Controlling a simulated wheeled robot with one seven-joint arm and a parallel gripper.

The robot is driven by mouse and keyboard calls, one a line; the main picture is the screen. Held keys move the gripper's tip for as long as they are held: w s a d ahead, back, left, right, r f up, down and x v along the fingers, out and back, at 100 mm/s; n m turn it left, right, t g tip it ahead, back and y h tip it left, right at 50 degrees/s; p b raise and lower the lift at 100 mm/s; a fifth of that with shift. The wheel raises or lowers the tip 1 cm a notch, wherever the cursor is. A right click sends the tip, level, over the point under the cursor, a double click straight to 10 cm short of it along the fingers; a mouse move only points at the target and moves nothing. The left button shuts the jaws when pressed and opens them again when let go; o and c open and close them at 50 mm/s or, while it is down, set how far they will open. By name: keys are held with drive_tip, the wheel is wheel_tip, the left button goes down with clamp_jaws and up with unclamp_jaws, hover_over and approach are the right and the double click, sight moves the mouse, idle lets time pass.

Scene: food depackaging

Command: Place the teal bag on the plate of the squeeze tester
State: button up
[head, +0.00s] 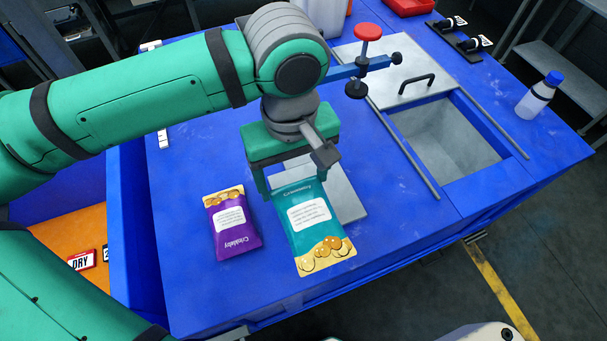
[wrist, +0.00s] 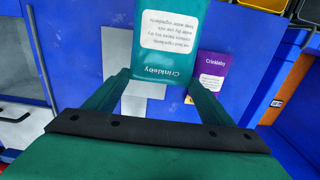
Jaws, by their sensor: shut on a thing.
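The teal bag (head: 308,225) has a white label and a gold snack print along its lower end. My gripper (head: 292,178) is shut on its upper end. In the wrist view the bag (wrist: 168,40) sits between my two fingers (wrist: 158,80). A flat grey plate (head: 348,200) lies on the blue table behind and right of the bag, which partly hides it; the plate also shows in the wrist view (wrist: 140,105). I cannot tell whether the bag touches the plate. A blue arm with a red knob (head: 367,33) and black foot stands farther back.
A purple bag (head: 231,222) lies on the table left of the teal bag. A sunken bin (head: 445,140) with a sliding metal lid (head: 392,75) and rails is at right. A white bottle (head: 538,97) stands beyond it. The front right tabletop is clear.

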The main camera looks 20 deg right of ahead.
drive_tip(key=w+d+f, duration=0.3)
drive_tip(key=w+d, duration=0.1)
drive_tip(key=w, duration=0.3)
hover_over(303, 170)
drive_tip(key=f, duration=0.4)
drive_tip(key=shift+s+a+f, duration=0.2)
drive_tip(key=shift+s+f, duration=0.05)
drive_tip(key=shift+f, duration=0.15)
drive_tip(key=shift+w+d+f, duration=0.15)
drive_tip(key=shift+f, duration=0.05)
drive_tip(key=shift+d+f, duration=0.15)
drive_tip(key=shift+d, duration=0.05)
drive_tip(key=shift+w+f, duration=0.1)
drive_tip(key=shift+f, duration=0.2)
wheel_tip(303, 170, down, 2)
drive_tip(key=shift+a+f, duration=0.15)
drive_tip(key=shift+f, duration=0.4)
drive_tip(key=shift+f, duration=0.1)
